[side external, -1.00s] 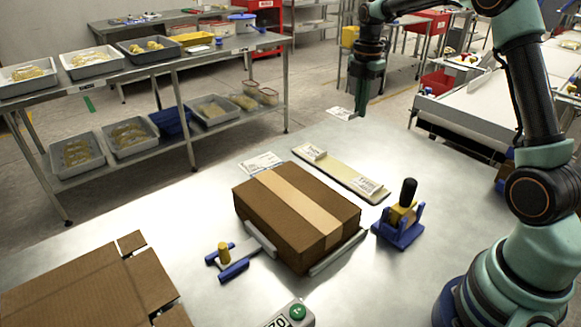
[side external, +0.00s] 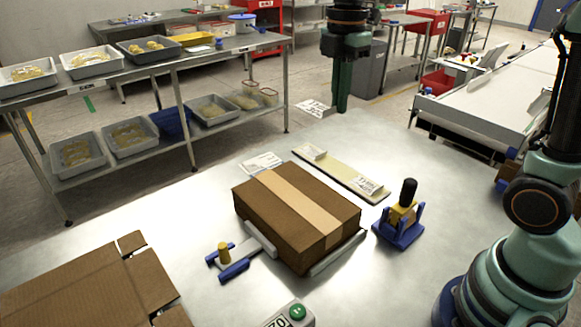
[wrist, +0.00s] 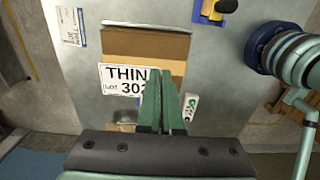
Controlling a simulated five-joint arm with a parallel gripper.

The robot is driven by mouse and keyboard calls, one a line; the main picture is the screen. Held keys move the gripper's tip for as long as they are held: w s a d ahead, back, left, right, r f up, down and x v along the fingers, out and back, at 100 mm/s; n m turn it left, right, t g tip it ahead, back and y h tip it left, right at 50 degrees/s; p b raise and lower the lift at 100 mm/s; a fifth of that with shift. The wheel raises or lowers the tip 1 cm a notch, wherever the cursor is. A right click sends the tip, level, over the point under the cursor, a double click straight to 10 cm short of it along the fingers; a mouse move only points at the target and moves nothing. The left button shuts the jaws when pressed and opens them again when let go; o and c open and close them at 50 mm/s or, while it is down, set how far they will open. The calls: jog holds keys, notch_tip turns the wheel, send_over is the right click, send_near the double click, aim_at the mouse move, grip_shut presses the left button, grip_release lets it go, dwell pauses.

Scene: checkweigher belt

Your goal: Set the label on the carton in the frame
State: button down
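The brown carton (side external: 285,222), with a tan tape strip on top, sits on the table between the grey bars of the frame (side external: 340,252). My gripper (side external: 340,108) is high above the far edge of the table, behind the carton. Its fingers look shut on a white printed label (side external: 312,108), which sticks out to the left. In the wrist view the label (wrist: 113,78) reads "THIN" and "LOT 302", partly covered by the green fingers (wrist: 160,75). The carton (wrist: 143,43) shows beyond it there, apart from the label.
A pale strip with white labels (side external: 338,173) and a loose printed sheet (side external: 260,162) lie behind the carton. A blue clamp with a black knob (side external: 400,222) stands right, a blue yellow-knobbed stop (side external: 232,262) left. Flattened cardboard (side external: 85,285) and a green button (side external: 297,312) are in front.

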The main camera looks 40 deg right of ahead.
aim_at(330, 193)
notch_tip(330, 193, down, 20)
jog(key=shift+r, duration=0.25)
jog(key=shift+f, duration=0.2)
jog(key=c, duration=1.1)
grip_release()
jog(key=shift+r, duration=0.1)
notch_tip(330, 193, up, 12)
jog(key=f, duration=0.1)
jog(key=s+r+m+t, duration=0.2)
jog(key=s+m, duration=0.1)
jog(key=m, duration=0.3)
jog(key=s+r+m+t, duration=0.1)
jog(key=s+m, duration=0.2)
jog(key=m, duration=0.3)
jog(key=s+r+m+t, duration=0.2)
jog(key=s+m, duration=0.1)
jog(key=m, duration=0.3)
jog(key=shift+s+d+r+t, duration=0.25)
jog(key=shift+d+r+t, duration=0.05)
jog(key=shift+r, duration=0.05)
